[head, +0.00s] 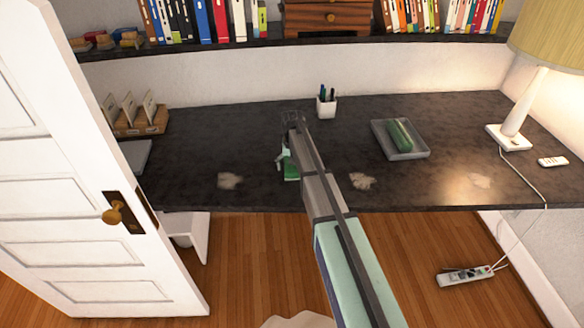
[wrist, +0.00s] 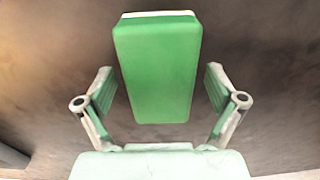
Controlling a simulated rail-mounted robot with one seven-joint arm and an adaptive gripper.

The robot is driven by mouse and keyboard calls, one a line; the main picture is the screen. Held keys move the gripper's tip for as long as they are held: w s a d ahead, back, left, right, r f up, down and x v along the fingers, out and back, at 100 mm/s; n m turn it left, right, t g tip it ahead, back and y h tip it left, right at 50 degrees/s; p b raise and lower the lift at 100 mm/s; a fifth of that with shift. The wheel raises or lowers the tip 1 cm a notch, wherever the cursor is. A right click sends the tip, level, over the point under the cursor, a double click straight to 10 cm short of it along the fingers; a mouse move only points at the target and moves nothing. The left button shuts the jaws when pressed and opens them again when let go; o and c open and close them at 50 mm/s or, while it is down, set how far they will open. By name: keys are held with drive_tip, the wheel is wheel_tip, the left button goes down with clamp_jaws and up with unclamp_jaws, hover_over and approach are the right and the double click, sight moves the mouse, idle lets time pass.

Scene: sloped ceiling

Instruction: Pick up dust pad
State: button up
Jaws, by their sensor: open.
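The dust pad, a green block with a thin white edge, lies on the dark desk. In the wrist view the dust pad (wrist: 157,65) stands between my two fingers, with a gap on each side. My gripper (wrist: 160,82) is open, its pale green fingers spread on both sides of the pad. In the head view my gripper (head: 284,158) is low over the middle of the desk, and the green pad (head: 291,172) shows partly beside my arm, which hides the rest. Whether the fingers touch the desk I cannot tell.
Dusty patches (head: 229,181) lie near the desk's front edge. A grey tray (head: 414,154) with a green rounded object (head: 399,134) stands right, a pen cup (head: 326,106) behind, a lamp (head: 513,120) far right. An open door (head: 70,180) stands left.

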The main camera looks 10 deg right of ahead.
drive_tip(key=c, duration=1.3)
drive_tip(key=shift+r, duration=0.1)
wheel_tip(320, 180, up, 20)
drive_tip(key=b, duration=0.5)
drive_tip(key=shift+o, duration=1)
